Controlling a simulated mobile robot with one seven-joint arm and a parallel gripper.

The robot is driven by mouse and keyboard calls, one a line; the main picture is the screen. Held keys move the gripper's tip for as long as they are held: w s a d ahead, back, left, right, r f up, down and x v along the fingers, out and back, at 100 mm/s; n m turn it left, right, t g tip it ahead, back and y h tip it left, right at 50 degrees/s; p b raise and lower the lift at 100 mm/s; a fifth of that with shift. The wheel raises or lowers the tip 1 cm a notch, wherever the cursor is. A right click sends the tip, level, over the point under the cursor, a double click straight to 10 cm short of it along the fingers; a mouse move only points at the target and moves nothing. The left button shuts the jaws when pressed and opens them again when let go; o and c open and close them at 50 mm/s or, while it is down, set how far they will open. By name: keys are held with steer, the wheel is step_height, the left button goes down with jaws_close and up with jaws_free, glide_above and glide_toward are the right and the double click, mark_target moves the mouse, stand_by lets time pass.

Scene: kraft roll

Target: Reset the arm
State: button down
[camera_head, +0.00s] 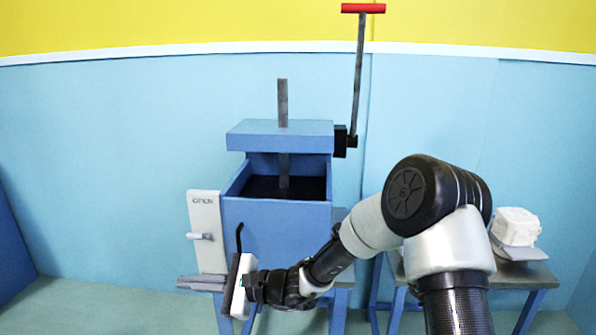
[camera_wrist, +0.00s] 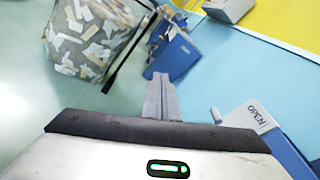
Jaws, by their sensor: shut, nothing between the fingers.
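My gripper (camera_head: 186,282) is at the lower left of centre in the head view. Its grey fingers are shut and empty, pointing left. They are in front of the lower part of the blue press, below its white door (camera_head: 207,245) marked OPEN. In the wrist view the closed fingers (camera_wrist: 161,96) stick up from the gripper body over the floor. My arm reaches across from the right, bent at the elbow. The fingers appear to hold nothing.
The blue press (camera_head: 280,135) has an open-topped box and a lever with a red handle (camera_head: 363,8). A white block (camera_head: 516,227) sits on a side table (camera_head: 530,278) at right. The wrist view shows a container of paper scraps (camera_wrist: 95,35) and the OPEN door (camera_wrist: 250,116).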

steer(key=s+d+r+n+g+h, duration=0.3)
steer(key=s+d+r+n+h, duration=0.25)
steer(key=s+d+n, duration=0.45)
steer(key=s+d+r+n+t+h, duration=0.1)
steer(key=s+d+r+t+h, duration=0.2)
steer(key=d, duration=0.7)
steer(key=s+d+r+n+t+h+p, duration=0.15)
steer(key=s+d+h, duration=0.3)
steer(key=d, duration=0.45)
steer(key=s+d+r+n+t+h, duration=0.1)
steer(key=s+d+r+t+h, duration=0.25)
steer(key=d, duration=0.65)
step_height(320, 180, up, 18)
steer(key=s+g+p, duration=0.1)
steer(key=g+p, duration=0.1)
steer(key=p, duration=1.5)
steer(key=shift+s+p, duration=0.25)
steer(key=shift+p, duration=0.05)
steer(key=shift+a, duration=0.1)
